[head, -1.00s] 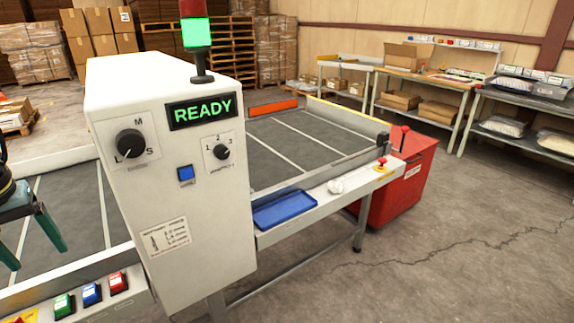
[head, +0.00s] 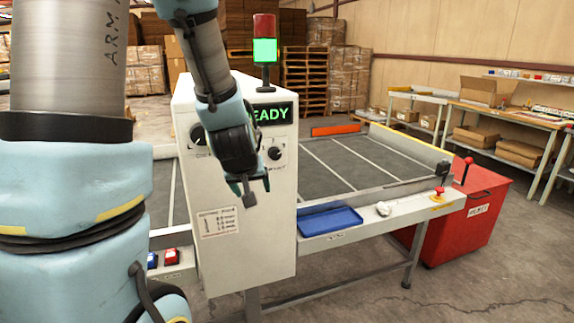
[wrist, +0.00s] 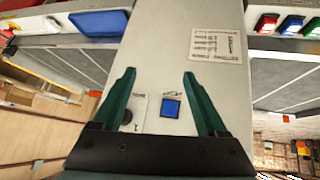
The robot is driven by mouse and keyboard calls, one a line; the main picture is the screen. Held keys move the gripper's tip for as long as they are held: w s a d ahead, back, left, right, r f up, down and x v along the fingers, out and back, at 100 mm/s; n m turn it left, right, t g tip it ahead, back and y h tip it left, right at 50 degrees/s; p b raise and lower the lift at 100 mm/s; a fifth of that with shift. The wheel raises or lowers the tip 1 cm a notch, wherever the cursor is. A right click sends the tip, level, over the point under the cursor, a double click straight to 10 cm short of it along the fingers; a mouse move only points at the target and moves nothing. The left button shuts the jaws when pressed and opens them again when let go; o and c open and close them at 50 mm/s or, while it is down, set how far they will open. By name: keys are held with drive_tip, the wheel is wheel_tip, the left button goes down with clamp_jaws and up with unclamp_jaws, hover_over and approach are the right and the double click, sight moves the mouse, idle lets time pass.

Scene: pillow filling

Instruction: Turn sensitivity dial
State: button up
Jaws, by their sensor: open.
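The white control cabinet (head: 270,225) has a small black dial marked 1, 2, 3 (head: 275,153) on its front, with its pointer visible but its small label too fine to read. A larger black dial (head: 197,135) on the left is partly hidden by my arm. My gripper (head: 250,190) is in front of the cabinet, left of and below the small dial, and it is open and empty. In the wrist view, which looks upside down, its green fingers stand either side of the blue square button (wrist: 171,107); the small dial (wrist: 127,117) is beside the left finger.
The tower light (head: 265,50) on the cabinet glows green, and the display reads READY. A blue tray (head: 330,221) and a red emergency button (head: 439,191) sit on the ledge to the right. Coloured push buttons (wrist: 292,24) line the other ledge.

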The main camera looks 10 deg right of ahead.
sight(276, 156)
drive_tip(key=w+d+t+b, duration=0.3)
drive_tip(key=d+t+b, duration=0.15)
drive_tip(key=d, duration=0.25)
wheel_tip(276, 156, up, 3)
drive_tip(key=s+d+n+t+y+b, duration=0.2)
drive_tip(key=s+d+t+y, duration=0.15)
drive_tip(key=t, duration=0.25)
drive_tip(key=shift+y, duration=0.45)
drive_tip(key=w+p, duration=0.1)
drive_tip(key=w, duration=0.2)
drive_tip(key=w+a+p, duration=0.1)
drive_tip(key=w, duration=0.3)
drive_tip(key=w+a+p, duration=0.1)
drive_tip(key=w, duration=0.3)
drive_tip(key=shift+p, duration=0.3)
clamp_jaws()
